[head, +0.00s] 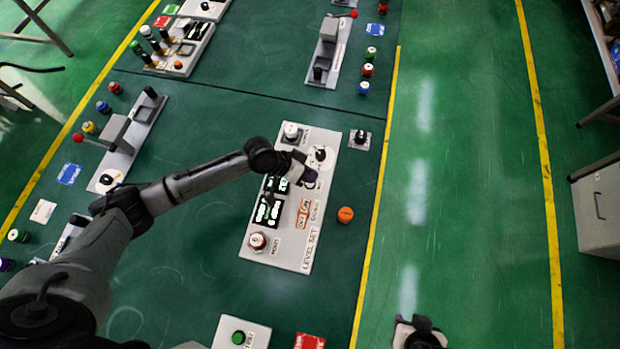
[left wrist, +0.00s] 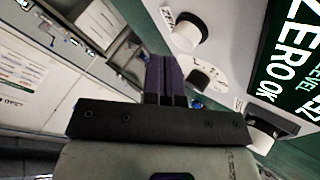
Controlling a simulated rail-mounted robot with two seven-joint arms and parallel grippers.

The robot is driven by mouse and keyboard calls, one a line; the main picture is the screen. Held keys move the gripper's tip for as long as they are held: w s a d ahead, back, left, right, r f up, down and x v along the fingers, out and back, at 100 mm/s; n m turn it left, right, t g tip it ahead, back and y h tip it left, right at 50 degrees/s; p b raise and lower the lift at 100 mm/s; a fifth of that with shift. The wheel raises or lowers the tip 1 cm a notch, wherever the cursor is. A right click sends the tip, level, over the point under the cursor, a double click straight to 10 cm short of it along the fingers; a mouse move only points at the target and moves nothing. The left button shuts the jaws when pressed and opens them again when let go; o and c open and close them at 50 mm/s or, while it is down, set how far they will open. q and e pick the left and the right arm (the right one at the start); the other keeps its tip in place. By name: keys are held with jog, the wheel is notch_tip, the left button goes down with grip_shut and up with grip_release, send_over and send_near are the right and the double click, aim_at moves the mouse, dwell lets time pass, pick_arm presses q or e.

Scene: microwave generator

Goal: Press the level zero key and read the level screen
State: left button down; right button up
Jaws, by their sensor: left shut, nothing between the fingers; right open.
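The level set panel (head: 285,262) is a pale board on the green surface in the head view. Its dark level screen (head: 268,212) shows bright text; in the left wrist view the screen (left wrist: 296,55) reads "ZERO OK" and "LEVEL", partly cut off. A white round key (left wrist: 187,30) beside a label starting "ZE" appears in the left wrist view; a white key (head: 291,131) stands at the panel's top end in the head view. My left gripper (head: 308,178) is shut and empty over the panel; its fingers (left wrist: 166,80) are together, apart from the white key. My right gripper (head: 420,335) is open at the bottom edge, partly cut off.
Other control boards lie to the left and behind.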

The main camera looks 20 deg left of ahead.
pick_arm(q)
jog(key=shift+r, duration=0.1)
dwell(0.3)
notch_tip(320, 180, up, 5)
jog(key=p, duration=0.5)
dwell(0.7)
